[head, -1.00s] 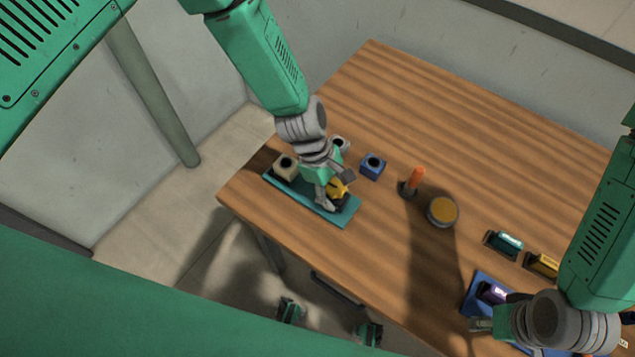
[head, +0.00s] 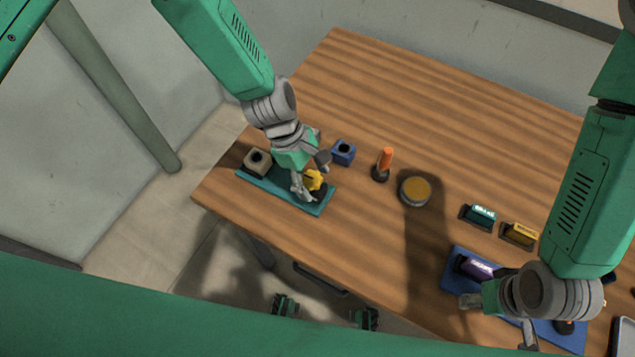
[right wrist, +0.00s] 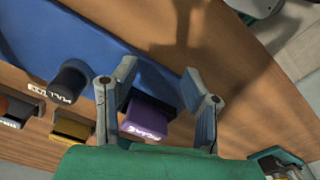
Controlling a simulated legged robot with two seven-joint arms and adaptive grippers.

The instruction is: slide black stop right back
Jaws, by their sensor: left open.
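A black cylinder with white lettering (right wrist: 68,82) stands at the edge of the blue board (right wrist: 60,40) in the right wrist view. A dark round piece (head: 565,326) shows at the board's right end in the head view. I cannot tell which part is the black stop. My right gripper (right wrist: 165,95) is open, its fingers apart on either side of a purple labelled roller (right wrist: 148,118), with no visible grip. My left gripper (head: 306,188) is open over the teal board (head: 262,186), beside a yellow piece (head: 314,179); its fingertips partly hide a dark piece there.
The table's back is clear.

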